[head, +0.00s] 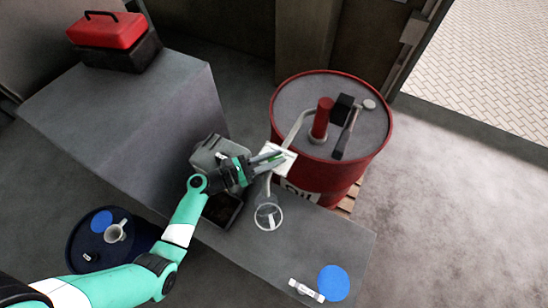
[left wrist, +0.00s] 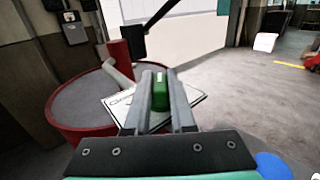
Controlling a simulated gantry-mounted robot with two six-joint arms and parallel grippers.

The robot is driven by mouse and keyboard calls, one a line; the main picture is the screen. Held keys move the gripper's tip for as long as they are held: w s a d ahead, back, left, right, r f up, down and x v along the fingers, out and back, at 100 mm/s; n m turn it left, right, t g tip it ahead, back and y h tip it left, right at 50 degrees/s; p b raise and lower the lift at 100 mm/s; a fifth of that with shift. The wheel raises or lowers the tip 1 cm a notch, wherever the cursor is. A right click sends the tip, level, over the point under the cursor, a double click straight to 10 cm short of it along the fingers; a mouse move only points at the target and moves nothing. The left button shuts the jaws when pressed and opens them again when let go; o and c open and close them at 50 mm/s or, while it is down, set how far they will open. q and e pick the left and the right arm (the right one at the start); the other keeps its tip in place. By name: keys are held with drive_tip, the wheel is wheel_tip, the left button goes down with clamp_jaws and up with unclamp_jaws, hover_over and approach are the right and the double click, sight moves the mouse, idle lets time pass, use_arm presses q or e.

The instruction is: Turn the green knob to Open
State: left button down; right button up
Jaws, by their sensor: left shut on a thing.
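The green knob (left wrist: 160,93) shows in the left wrist view between the two grey fingers of my left gripper (left wrist: 160,82). The fingers are shut on it. Behind it is a white plate (left wrist: 197,101) with lettering partly hidden by the fingers; I cannot read the knob's position. In the head view my left gripper (head: 270,160) reaches to the white plate (head: 288,161) at the near side of the red oil drum (head: 328,178). The knob is mostly hidden there by the fingers. My right gripper is in neither view.
A red hand pump (head: 321,118) and a curved pipe stand on the drum. A clear container (head: 268,216) sits below the plate on the grey bench (head: 310,240). A blue disc (head: 333,283) lies at the right end. A red toolbox (head: 106,30) stands at back left.

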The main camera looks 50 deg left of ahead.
use_arm(q)
drive_tip(key=shift+f+h, duration=0.1)
drive_tip(key=shift+h, duration=0.2)
drive_tip(key=c, duration=0.8)
unclamp_jaws()
drive_tip(key=shift+m, duration=0.3)
drive_tip(key=shift+o, duration=0.2)
